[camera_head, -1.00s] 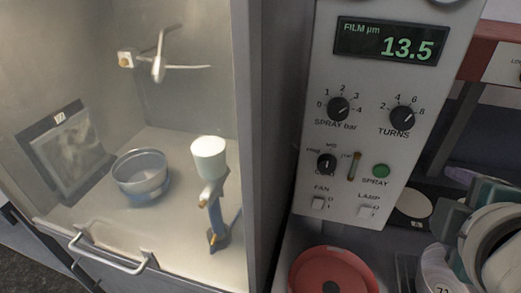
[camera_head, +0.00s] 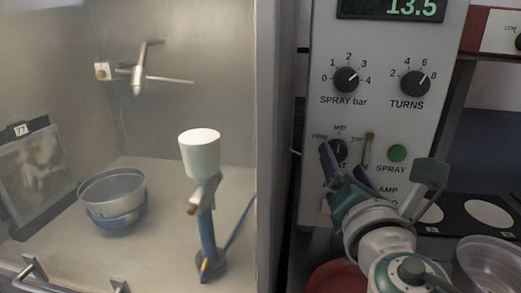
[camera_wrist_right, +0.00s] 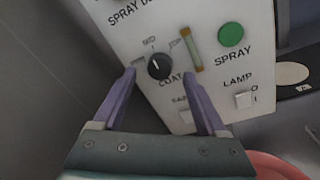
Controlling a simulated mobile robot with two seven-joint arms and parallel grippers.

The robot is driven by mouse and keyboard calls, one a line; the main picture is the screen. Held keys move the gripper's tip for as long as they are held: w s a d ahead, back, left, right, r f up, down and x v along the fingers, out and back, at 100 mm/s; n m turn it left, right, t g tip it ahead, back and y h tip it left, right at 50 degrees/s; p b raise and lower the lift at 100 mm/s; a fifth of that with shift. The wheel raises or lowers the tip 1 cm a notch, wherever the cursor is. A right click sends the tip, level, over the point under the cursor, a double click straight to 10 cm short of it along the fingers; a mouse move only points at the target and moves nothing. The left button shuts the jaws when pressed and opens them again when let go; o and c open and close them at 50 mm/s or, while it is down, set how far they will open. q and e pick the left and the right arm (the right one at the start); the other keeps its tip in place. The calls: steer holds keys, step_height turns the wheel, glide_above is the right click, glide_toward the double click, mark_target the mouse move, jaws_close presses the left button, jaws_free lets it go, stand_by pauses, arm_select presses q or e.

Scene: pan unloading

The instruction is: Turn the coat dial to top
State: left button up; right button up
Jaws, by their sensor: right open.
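The coat dial (camera_head: 339,149) is a small black knob with a white pointer line, low on the grey control panel. It also shows in the right wrist view (camera_wrist_right: 159,67). Its pointer looks turned up, roughly toward MID; the TOP mark lies to its upper right. My right gripper (camera_head: 345,163) is open in front of the panel. In the right wrist view its two purple fingers (camera_wrist_right: 160,82) stand either side of the dial's lower part, with a gap on each side. Whether the tips touch the panel I cannot tell. My left gripper is out of view.
The spray dial (camera_head: 345,79) and turns dial (camera_head: 415,83) sit above. The lamp switch (camera_wrist_right: 243,99) is lower right. A booth with a bowl (camera_head: 112,199) stands left.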

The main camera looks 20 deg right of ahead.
mark_target(337, 151)
steer(key=shift+x, duration=1.4)
jaws_close()
